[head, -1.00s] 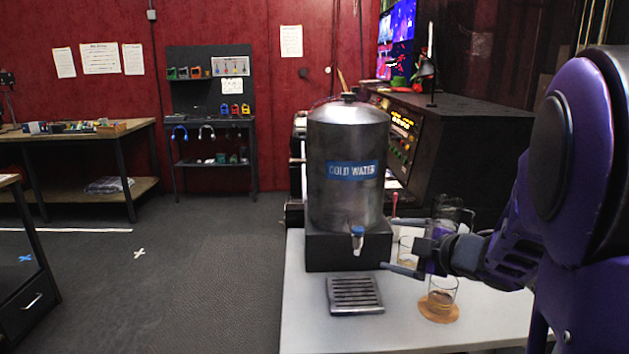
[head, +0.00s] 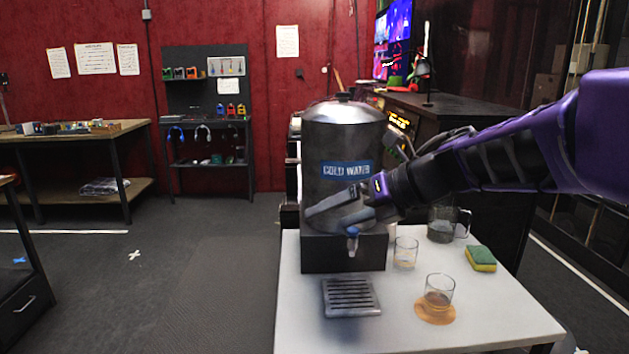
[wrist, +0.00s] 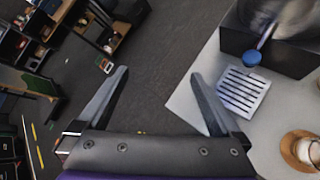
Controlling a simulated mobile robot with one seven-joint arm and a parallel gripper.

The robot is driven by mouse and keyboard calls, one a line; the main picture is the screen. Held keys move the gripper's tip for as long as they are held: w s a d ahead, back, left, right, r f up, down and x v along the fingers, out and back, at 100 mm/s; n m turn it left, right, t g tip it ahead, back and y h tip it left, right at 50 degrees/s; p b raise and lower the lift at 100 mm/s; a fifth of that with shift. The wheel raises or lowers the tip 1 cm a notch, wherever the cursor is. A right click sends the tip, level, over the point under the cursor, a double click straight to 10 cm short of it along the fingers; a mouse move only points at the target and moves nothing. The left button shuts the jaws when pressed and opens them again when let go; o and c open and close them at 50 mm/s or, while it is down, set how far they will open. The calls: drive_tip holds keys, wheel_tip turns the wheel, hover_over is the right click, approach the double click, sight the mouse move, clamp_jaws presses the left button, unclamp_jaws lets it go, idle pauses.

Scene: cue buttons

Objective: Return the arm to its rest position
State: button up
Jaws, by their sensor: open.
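My gripper (head: 338,208) is raised in front of the steel cold-water dispenser (head: 345,135) in the head view, hiding part of its lower body. My purple arm reaches in from the right. In the wrist view my gripper (wrist: 158,98) has its two fingers spread, with nothing between them but the dark floor below. I cannot tell whether the gripper touches the dispenser.
The white table (head: 400,325) holds a slatted drip tray (head: 351,297), a glass on a cork coaster (head: 435,312), another glass (head: 405,252), a glass jug (head: 441,226) and a sponge (head: 481,258). Open floor (head: 190,270) lies to the left.

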drive_tip(key=w+d+r+m+t+h+p, duration=0.1)
drive_tip(key=w+d+r+m+t, duration=0.15)
drive_tip(key=r+m+t, duration=0.2)
drive_tip(key=w+d+r+m+t+p, duration=0.1)
drive_tip(key=w+d+r+m+t, duration=0.15)
drive_tip(key=r+m, duration=0.2)
drive_tip(key=s+d+m+t+h+p, duration=0.15)
drive_tip(key=s+d+m+h, duration=0.45)
drive_tip(key=d+m, duration=0.65)
drive_tip(key=s+a+f+m+g+h, duration=0.1)
drive_tip(key=s+a+f+m+g, duration=0.2)
drive_tip(key=s+m, duration=0.3)
drive_tip(key=s+a+f+m+g+p, duration=0.1)
drive_tip(key=s+a+f+m+g, duration=0.1)
drive_tip(key=s+m, duration=0.4)
drive_tip(key=s+a+f+m+g+h, duration=0.1)
drive_tip(key=s+a+f+m+g, duration=0.2)
drive_tip(key=s+f+m, duration=0.3)
drive_tip(key=s+a+m, duration=0.1)
drive_tip(key=s, duration=0.4)
drive_tip(key=shift+f+g+h+p, duration=0.3)
drive_tip(key=shift+g, duration=0.05)
